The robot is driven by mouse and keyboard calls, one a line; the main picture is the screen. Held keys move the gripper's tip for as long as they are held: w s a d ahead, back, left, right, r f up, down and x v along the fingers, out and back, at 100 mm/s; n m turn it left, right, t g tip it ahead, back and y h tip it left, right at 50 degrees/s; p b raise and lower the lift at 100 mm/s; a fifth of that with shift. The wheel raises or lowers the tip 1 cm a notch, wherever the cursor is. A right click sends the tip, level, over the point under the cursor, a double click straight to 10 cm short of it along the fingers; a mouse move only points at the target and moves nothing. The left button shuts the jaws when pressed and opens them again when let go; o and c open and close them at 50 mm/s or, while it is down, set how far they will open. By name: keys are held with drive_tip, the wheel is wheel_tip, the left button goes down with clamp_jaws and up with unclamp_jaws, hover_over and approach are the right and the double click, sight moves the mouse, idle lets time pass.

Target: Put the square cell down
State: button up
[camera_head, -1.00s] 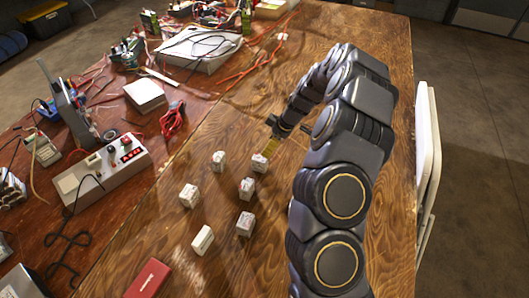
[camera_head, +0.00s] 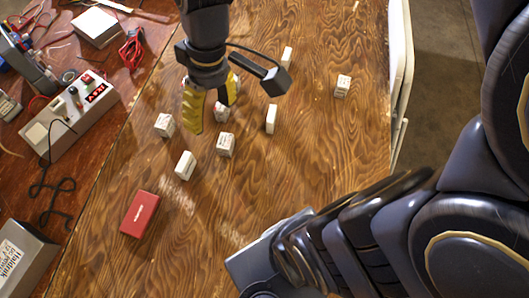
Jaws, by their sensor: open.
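My gripper (camera_head: 210,116) has yellow fingers and hangs open over the wooden table, left of the picture's middle. Several small white cells stand on the table. One cell (camera_head: 221,113) is close under the right finger and partly hidden by it; I cannot tell if they touch. A squarish cell (camera_head: 164,125) is left of the fingers, another (camera_head: 226,146) is nearer to the viewer, and one (camera_head: 185,166) is below the left finger. A slim upright cell (camera_head: 270,119) stands to the right. I cannot tell which one is the task's square cell.
Two more cells, one behind my gripper (camera_head: 287,57) and one at the right (camera_head: 342,86), stand apart. A red box (camera_head: 140,214) lies at the front left. A power supply (camera_head: 70,115) and wires fill the left side. The table's right middle is clear.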

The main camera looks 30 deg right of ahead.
drive_tip(key=s+d+m+g+h, duration=0.1)
drive_tip(key=s+m, duration=0.3)
drive_tip(key=s, duration=0.8)
drive_tip(key=shift+d+r+m+h, duration=0.3)
drive_tip(key=shift+d+h, duration=0.15)
drive_tip(key=shift+h, duration=0.05)
drive_tip(key=shift+w, duration=0.1)
drive_tip(key=o, duration=0.5)
